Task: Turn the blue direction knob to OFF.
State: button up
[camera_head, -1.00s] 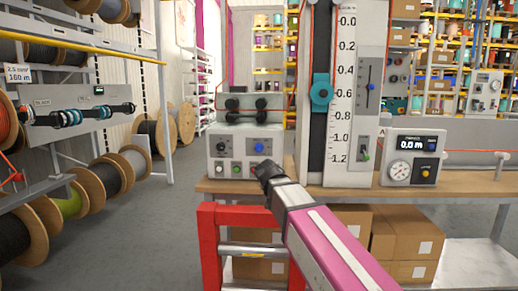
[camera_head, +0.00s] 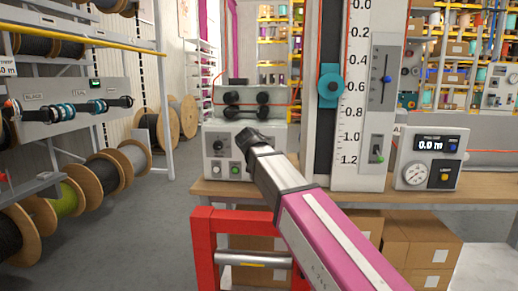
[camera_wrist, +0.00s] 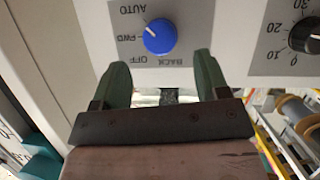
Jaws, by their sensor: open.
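The blue direction knob (camera_wrist: 160,37) shows in the wrist view, on a grey plate marked AUTO, FWD, OFF and BACK, seen rotated. In the head view my gripper (camera_head: 248,137) is in front of the control box (camera_head: 207,169) and hides the blue knob.
A black numbered dial (camera_wrist: 304,34) sits beside the direction knob's plate. The control box also has a green button (camera_head: 236,169) and stands on a wooden bench (camera_head: 210,188). A tall scale (camera_head: 352,100) and a gauge box (camera_head: 402,148) stand to the right. Cable reels are at left.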

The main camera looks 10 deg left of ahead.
jog(key=shift+x, duration=2.8)
jog(key=c, duration=0.9)
